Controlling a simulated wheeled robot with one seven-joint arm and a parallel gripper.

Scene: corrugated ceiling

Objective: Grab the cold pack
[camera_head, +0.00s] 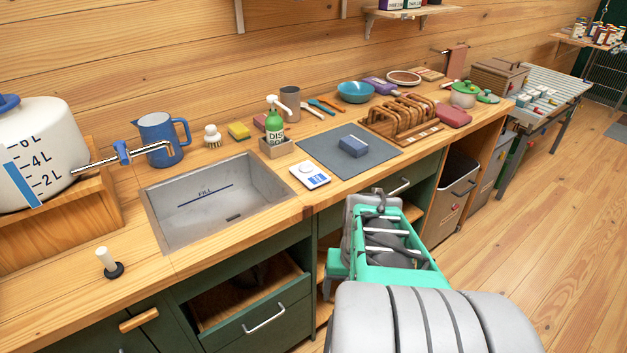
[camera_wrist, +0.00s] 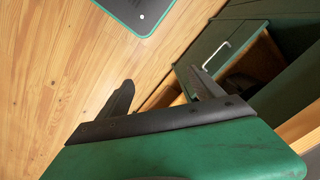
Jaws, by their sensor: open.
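A small dark blue block (camera_head: 354,146), which looks like the cold pack, lies on the grey mat (camera_head: 318,152) on the worktop; its markings are too small to read. My gripper (camera_wrist: 163,88) is open and empty in the wrist view, with its two black fingers spread apart. It is below the worktop, over the wooden floor and in front of the green cabinets. The blue block does not show in the wrist view. In the head view my arm reaches toward the cabinet front, and the fingers are hidden.
The sink (camera_head: 222,200) is left of the mat, with a soap bottle (camera_head: 275,122) and a white scale (camera_head: 310,175) between. A wooden rack (camera_head: 402,116) and a red pouch (camera_head: 453,114) stand right of it. A drawer (camera_head: 250,300) under the sink is open.

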